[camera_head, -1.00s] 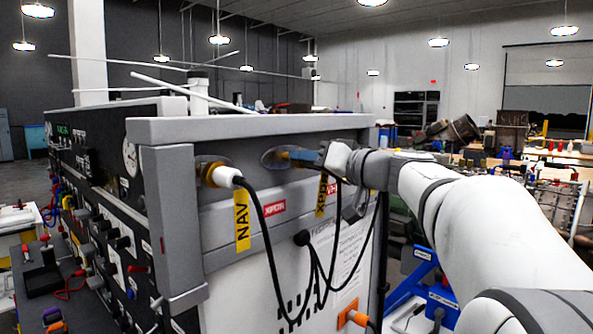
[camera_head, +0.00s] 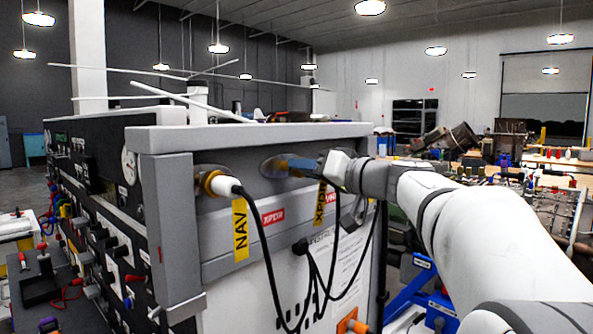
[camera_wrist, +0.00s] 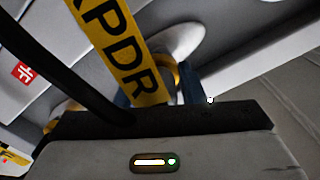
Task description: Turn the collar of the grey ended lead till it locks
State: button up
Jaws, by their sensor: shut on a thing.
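My gripper (camera_head: 291,166) is at the right-hand socket on the upper side panel of the grey cabinet (camera_head: 225,259). It is shut around the end of the lead with the yellow XPDR tag (camera_head: 320,206). The jaws hide most of that end, so I cannot see its colour or whether the collar is locked. In the wrist view the bluish fingertips (camera_wrist: 160,92) are around the end, below a pale round socket plate (camera_wrist: 184,40). The XPDR tag (camera_wrist: 118,48) hangs across them, and a black cable (camera_wrist: 62,70) runs to the upper left.
To the left, a white-ended lead (camera_head: 222,186) with a NAV tag (camera_head: 240,230) sits in its own socket. Black cables loop down the panel. A blue stand (camera_head: 412,290) is behind my arm.

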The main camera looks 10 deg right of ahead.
jog(key=o, duration=1)
jog(key=shift+s+d, duration=0.35)
jog(key=b+v, duration=0.2)
jog(key=v, duration=0.4)
jog(key=shift+s+d, duration=0.2)
jog(key=shift+s, duration=0.15)
